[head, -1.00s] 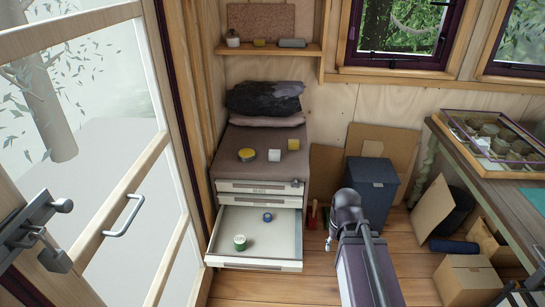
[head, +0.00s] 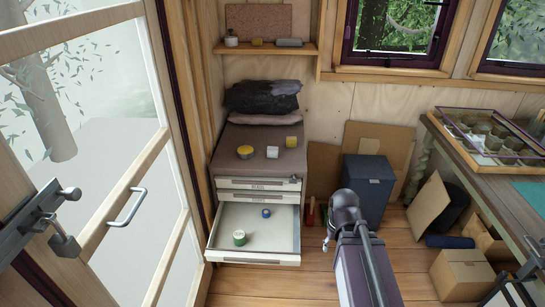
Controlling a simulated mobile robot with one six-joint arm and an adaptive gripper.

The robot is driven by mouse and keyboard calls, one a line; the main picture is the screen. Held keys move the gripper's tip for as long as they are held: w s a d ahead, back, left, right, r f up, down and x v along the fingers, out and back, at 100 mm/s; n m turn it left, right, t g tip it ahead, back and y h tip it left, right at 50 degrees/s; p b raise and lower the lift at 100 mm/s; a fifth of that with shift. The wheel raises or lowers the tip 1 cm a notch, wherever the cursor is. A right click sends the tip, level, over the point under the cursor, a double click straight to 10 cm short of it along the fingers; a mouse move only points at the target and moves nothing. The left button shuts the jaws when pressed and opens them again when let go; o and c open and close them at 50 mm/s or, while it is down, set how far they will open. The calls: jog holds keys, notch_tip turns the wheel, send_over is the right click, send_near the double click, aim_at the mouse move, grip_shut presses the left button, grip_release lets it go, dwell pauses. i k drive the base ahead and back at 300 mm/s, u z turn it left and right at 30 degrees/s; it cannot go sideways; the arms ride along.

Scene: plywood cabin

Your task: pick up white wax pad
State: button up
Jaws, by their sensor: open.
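A small white block (head: 272,152), which looks like the white wax pad, sits on the brown top of the drawer cabinet (head: 238,136). It stands between a round yellow-topped tin (head: 245,152) on its left and a pale yellow block (head: 291,143) on its right and behind. Part of my arm shows at the lower middle, to the right of the cabinet and apart from the block. I cannot make out my gripper's fingers in the head view.
The cabinet's lower drawer (head: 253,259) is pulled out, with a green tin (head: 239,238) and a blue roll (head: 266,213) inside. Folded dark cloth (head: 262,96) lies behind the blocks. A blue-grey bin (head: 367,190) stands right of the cabinet. A glazed door (head: 150,150) stands at left.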

aim_at(272, 152)
jog(key=k, duration=1.2)
jog(key=u, duration=0.6)
jog(key=i, duration=2.6)
jog(key=z, duration=0.65)
